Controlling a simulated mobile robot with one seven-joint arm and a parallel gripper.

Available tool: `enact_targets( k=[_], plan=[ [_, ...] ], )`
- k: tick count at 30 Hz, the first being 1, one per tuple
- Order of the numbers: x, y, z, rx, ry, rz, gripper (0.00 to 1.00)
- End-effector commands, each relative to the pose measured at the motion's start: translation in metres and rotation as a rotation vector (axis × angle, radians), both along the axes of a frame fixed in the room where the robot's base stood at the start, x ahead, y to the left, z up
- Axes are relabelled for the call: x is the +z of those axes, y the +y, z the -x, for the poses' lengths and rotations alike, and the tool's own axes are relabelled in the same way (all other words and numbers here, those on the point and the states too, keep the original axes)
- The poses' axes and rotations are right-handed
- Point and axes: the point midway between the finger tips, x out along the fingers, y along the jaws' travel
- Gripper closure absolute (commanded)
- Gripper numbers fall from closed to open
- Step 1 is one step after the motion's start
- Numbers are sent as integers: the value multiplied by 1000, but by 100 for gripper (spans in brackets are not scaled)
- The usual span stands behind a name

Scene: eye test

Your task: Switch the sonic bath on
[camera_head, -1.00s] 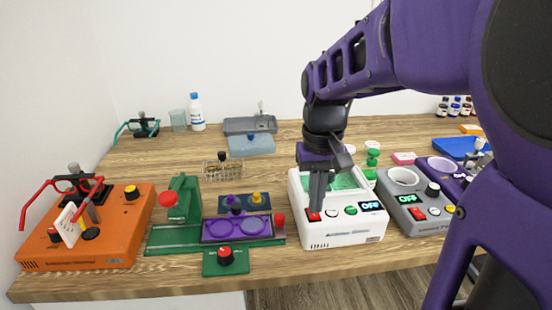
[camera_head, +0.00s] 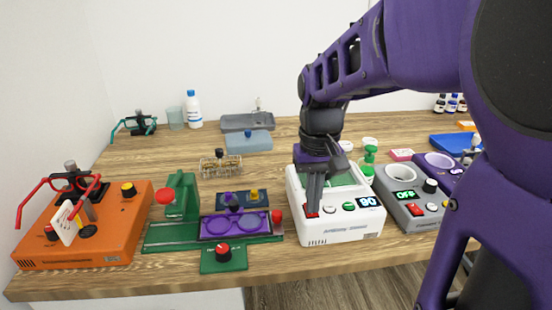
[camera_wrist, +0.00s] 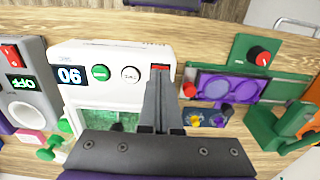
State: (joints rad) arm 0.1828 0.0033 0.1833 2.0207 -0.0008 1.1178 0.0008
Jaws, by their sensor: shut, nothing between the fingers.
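The sonic bath, a white box (camera_head: 345,231) with a green-tinted rectangular tank, stands near the front edge of the bench. Its display (camera_head: 369,201) is lit and reads 90. It also shows upside down in the wrist view (camera_wrist: 72,75). A red rocker switch (camera_wrist: 160,68) sits at one end of its panel, beside a white button (camera_wrist: 131,75) and a green button (camera_wrist: 100,73). My gripper (camera_head: 313,211) is shut and empty, its fingertips pointing down at the red switch. The tips partly hide the switch; I cannot tell whether they touch it.
A grey device (camera_head: 412,216) with a display reading OFF stands close on the right. A green fixture with a purple tray (camera_head: 203,229) and a red-knobbed green box (camera_head: 237,262) are on the left. An orange device (camera_head: 120,225) stands far left. The bench behind the fixture is partly clear.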

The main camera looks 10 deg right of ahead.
Motion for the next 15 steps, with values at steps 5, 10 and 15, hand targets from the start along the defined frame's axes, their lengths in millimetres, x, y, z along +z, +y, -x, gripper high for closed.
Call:
enact_targets(
  k=[5,10,15],
  plan=[
    [16,0,0,0,-1,0,100],
    [30,0,0,0,-1,0,100],
    [44,0,0,0,-1,0,100]
  ],
)
